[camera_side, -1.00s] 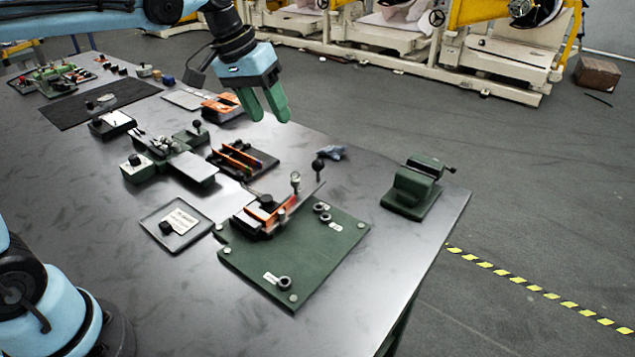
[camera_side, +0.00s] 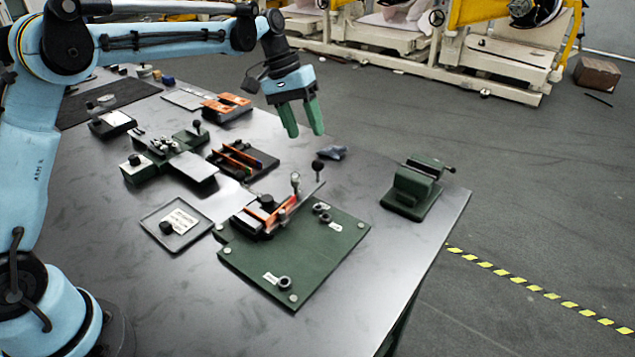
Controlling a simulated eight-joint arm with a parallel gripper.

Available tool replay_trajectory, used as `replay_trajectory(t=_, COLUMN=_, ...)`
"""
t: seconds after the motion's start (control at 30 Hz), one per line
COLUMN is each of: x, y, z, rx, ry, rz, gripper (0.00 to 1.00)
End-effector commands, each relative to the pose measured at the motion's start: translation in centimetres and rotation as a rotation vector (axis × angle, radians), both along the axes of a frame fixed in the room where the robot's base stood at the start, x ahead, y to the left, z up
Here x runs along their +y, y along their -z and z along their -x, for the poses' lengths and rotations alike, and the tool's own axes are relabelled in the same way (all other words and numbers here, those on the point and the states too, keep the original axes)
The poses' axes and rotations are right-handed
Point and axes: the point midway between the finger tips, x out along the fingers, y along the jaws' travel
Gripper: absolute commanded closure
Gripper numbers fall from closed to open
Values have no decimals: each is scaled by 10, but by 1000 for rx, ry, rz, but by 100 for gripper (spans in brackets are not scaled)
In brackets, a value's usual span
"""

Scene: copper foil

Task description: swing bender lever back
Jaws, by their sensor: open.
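The bender sits on a dark green base plate (camera_side: 305,260) near the right front of the table. Its lever (camera_side: 308,196) is a flat metal bar angled up to the right, with a black ball knob (camera_side: 317,166) standing at its far end. An orange and black block (camera_side: 265,218) sits beside the lever on the plate. My gripper (camera_side: 304,133) has green fingers pointing down and is open and empty. In the picture it hangs above and slightly left of the knob, apart from it.
A green vise (camera_side: 412,190) stands at the table's right edge. A crumpled blue-grey cloth (camera_side: 333,152) lies behind the knob. A tray with orange-handled tools (camera_side: 241,160) and a green fixture (camera_side: 170,155) stand to the left. A shallow tray (camera_side: 176,223) lies left of the plate.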

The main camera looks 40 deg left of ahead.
Motion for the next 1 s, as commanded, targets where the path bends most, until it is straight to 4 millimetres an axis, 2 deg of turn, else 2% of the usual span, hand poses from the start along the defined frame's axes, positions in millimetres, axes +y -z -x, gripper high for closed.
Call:
replay_trajectory(t=0.2, x=-14, y=40, z=-3, rx=0, ry=1, rz=-1, gripper=47)
replay_trajectory(t=0.4, x=-22, y=63, z=-5, rx=0, ry=0, rz=-1, gripper=47)
replay_trajectory(t=0.6, x=-25, y=72, z=-5, rx=0, ry=0, rz=-1, gripper=47)
replay_trajectory(t=0.83, x=-25, y=72, z=-5, rx=0, ry=0, rz=-1, gripper=47)
replay_trajectory(t=1.0, x=-25, y=72, z=-5, rx=0, ry=0, rz=-1, gripper=71)
